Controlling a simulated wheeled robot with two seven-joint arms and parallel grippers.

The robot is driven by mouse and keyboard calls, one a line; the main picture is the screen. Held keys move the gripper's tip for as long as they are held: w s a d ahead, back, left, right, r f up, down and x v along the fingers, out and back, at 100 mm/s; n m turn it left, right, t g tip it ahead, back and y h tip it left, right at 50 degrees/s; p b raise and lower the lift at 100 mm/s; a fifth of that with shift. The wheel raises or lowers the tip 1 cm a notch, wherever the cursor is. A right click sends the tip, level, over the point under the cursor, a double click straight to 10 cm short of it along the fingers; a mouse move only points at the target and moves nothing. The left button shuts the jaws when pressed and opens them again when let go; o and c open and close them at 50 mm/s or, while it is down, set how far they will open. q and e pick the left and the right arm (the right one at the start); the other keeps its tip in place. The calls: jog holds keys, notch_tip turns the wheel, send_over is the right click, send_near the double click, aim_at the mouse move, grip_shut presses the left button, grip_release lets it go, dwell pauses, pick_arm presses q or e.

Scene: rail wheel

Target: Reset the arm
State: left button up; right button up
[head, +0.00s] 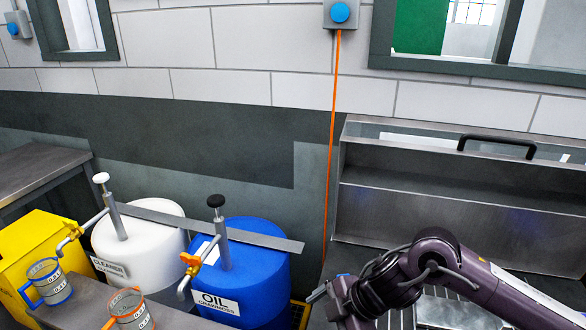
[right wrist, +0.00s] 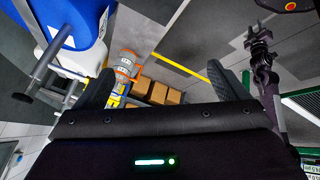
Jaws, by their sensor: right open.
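My right arm (head: 430,265) enters the head view from the lower right, bent over the metal bench. Its gripper (head: 318,297) points left near the bottom edge and is only partly shown. In the right wrist view my right gripper (right wrist: 165,88) has its two dark fingers wide apart with nothing held between them. My left arm is outside the head view. What looks like my left gripper (right wrist: 260,35) appears small at the upper right of the right wrist view; whether its jaws are open is too small to tell.
A blue oil drum (head: 250,275) and white cleaner drum (head: 145,245) with pump taps stand left of my right arm. An orange-handled mug (head: 130,310) and a blue-handled mug (head: 47,283) are on the ledge. A metal cabinet (head: 450,215) stands behind the arm.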

jog(key=a+r+m+t+y, duration=0.35)
jog(key=a+t, duration=0.25)
jog(key=a, duration=0.4)
jog(key=s+d+f+m+t+h, duration=0.1)
jog(key=d+m+h, duration=0.2)
jog(key=d+m, duration=0.25)
jog(key=s+d+f+m+h, duration=0.2)
jog(key=d+m+h, duration=0.2)
jog(key=d+m, duration=0.15)
jog(key=s+d+f+m+g+h, duration=0.3)
jog(key=s+d+f+m+g, duration=0.25)
jog(key=s+d, duration=0.65)
notch_tip(320, 180, down, 31)
jog(key=s+g, duration=0.1)
jog(key=s, duration=0.1)
pick_arm(q)
jog(key=shift+s+f, duration=0.1)
jog(key=shift+s, duration=0.15)
pick_arm(e)
jog(key=s+d+f, duration=0.2)
jog(key=s+f, duration=0.7)
jog(key=s+d+f+n+g, duration=0.1)
jog(key=s+d+f, duration=0.1)
jog(key=s+f, duration=0.7)
jog(key=shift+s+f, duration=0.15)
jog(key=shift+s, duration=0.45)
